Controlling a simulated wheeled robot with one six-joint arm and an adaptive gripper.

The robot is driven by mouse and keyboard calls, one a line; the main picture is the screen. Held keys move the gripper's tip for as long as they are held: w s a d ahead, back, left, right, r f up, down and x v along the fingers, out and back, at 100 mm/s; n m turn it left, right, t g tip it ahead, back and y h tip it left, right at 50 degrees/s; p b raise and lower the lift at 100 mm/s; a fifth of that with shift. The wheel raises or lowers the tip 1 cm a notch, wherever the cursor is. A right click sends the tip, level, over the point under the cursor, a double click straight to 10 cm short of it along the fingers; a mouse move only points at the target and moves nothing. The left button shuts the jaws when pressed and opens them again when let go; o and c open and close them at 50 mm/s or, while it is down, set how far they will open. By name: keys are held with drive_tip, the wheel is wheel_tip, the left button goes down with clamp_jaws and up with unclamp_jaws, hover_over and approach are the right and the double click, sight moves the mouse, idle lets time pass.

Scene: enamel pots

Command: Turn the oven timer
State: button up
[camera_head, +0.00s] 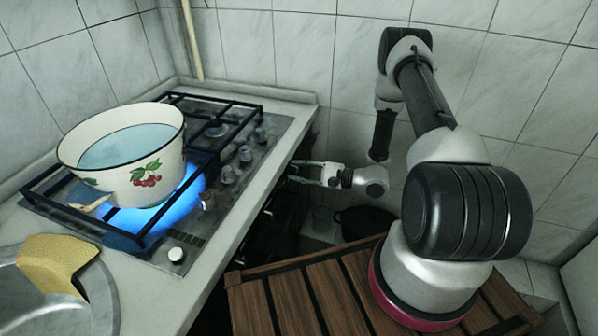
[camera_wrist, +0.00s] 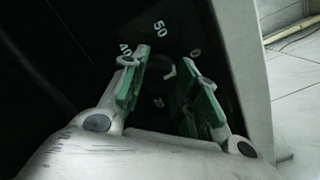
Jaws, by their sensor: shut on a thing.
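The oven timer (camera_wrist: 164,72) is a dark knob on the black oven front in the wrist view, ringed by pale numbers such as 50 and 40. My gripper (camera_wrist: 171,70) has its green-padded fingers on either side of the knob and is shut on it. Much of the knob is dark and partly hidden between the fingers. In the head view my gripper (camera_head: 302,172) reaches left to the oven front below the stove's edge; the timer itself cannot be made out there.
A white enamel pot (camera_head: 133,176) with a cherry picture holds water over a blue flame on the gas stove (camera_head: 205,185). A yellow cloth (camera_head: 52,263) lies at the sink (camera_head: 75,312). A dark pot (camera_head: 365,222) stands low behind my arm.

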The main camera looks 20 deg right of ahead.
drive_tip(key=m, duration=0.6)
drive_tip(key=shift+f+m+t, duration=0.1)
drive_tip(key=shift+m+t, duration=0.2)
drive_tip(key=shift+m, duration=0.1)
drive_tip(key=m, duration=0.6)
drive_tip(key=shift+t, duration=0.4)
drive_tip(key=o, duration=1)
drive_tip(key=v, duration=1.2)
drive_tip(key=shift+f, duration=0.15)
